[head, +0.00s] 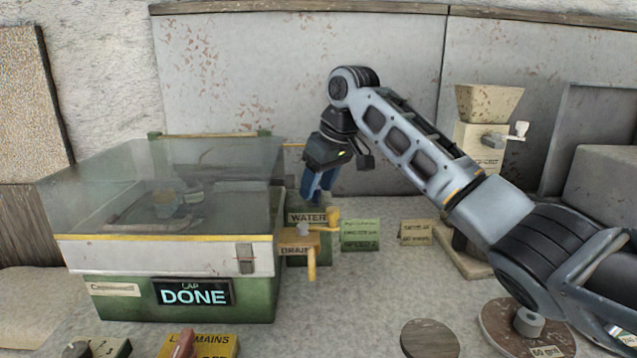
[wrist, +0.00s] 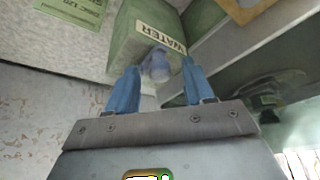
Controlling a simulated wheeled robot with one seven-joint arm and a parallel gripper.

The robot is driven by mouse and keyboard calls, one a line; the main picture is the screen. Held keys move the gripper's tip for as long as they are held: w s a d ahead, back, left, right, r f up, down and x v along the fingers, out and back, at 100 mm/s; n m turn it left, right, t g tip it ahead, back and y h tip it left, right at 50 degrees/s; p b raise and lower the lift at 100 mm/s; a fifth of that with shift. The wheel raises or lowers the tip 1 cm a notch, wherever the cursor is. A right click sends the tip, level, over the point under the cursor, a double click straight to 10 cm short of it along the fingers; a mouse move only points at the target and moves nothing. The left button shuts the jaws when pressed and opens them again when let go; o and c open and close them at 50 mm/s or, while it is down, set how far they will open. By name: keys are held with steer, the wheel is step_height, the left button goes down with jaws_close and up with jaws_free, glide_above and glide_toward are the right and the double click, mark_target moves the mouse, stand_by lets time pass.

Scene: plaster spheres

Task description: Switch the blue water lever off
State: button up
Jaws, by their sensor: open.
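The water lever (wrist: 158,66) is a small bluish knob in the wrist view, on the green block below the WATER label (wrist: 160,36). In the head view the WATER label (head: 307,217) shows, but I cannot make out the blue lever apart from my blue fingers. My gripper (head: 318,198) points down just above and behind that label. In the wrist view my gripper (wrist: 156,78) is open, with one blue finger on each side of the lever. Gaps show between the lever and both fingers, and I see no contact.
An orange-yellow DRAIN lever (head: 311,258) hangs in front of the green block. The green lap machine (head: 175,300) with its clear cover and DONE display stands to the left. Green (head: 360,235) and yellow (head: 416,232) label blocks lie to the right, with bare bench around them.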

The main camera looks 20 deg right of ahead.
steer(key=shift+c, duration=0.3)
jaws_close()
stand_by(0.4)
